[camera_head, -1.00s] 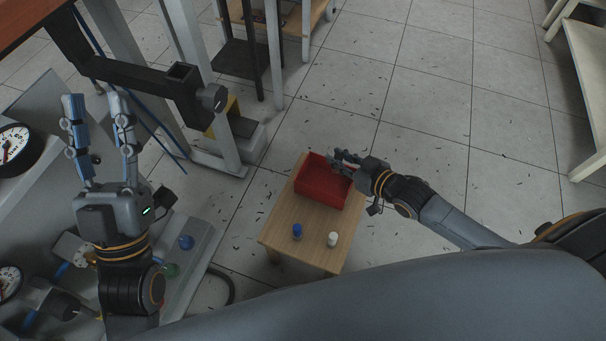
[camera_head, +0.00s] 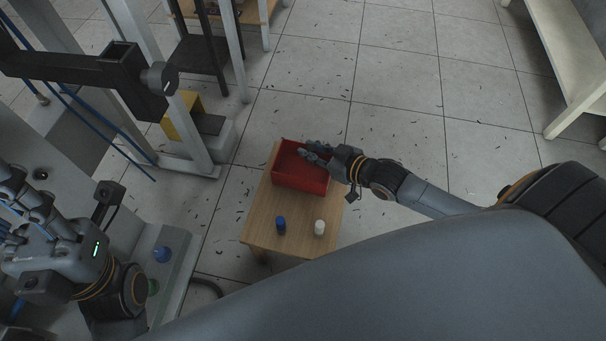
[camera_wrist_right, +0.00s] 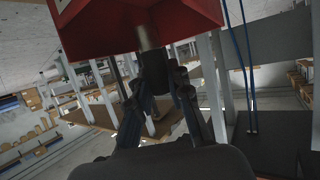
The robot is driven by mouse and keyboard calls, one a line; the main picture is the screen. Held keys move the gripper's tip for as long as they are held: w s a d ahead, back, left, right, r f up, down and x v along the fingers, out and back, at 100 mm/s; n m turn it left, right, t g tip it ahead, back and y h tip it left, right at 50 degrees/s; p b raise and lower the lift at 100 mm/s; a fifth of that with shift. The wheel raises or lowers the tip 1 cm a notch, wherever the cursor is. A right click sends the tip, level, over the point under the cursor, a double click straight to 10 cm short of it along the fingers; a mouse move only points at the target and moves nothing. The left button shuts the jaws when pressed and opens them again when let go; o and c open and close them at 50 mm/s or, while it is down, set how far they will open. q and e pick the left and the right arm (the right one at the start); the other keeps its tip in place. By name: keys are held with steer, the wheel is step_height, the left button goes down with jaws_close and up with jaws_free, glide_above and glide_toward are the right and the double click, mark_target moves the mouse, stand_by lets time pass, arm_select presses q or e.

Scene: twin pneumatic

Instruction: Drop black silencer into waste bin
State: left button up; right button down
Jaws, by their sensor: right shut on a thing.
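The red box (camera_head: 302,180), which I take as the waste bin, stands on a small wooden table. My right gripper (camera_head: 308,151) reaches in from the right with its fingertips over the box. In the right wrist view this gripper (camera_wrist_right: 158,82) is shut on a dark cylinder, the black silencer (camera_wrist_right: 153,68), with a grey metal end (camera_wrist_right: 148,37) pointing toward the red box (camera_wrist_right: 130,28). The head view does not show the silencer clearly. My left gripper (camera_head: 22,198) is at the left edge, partly cut off, over the grey machine; its opening is unclear.
A blue-topped piece (camera_head: 281,224) and a white-topped piece (camera_head: 319,228) stand on the wooden table (camera_head: 262,216) in front of the box. A metal frame (camera_head: 188,160) is at the left.

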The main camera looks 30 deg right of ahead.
steer(key=shift+f, duration=0.45)
steer(key=c, duration=1.2)
jaws_free()
steer(key=shift+o, duration=0.2)
steer(key=shift+s, duration=0.1)
steer(key=v, duration=1.2)
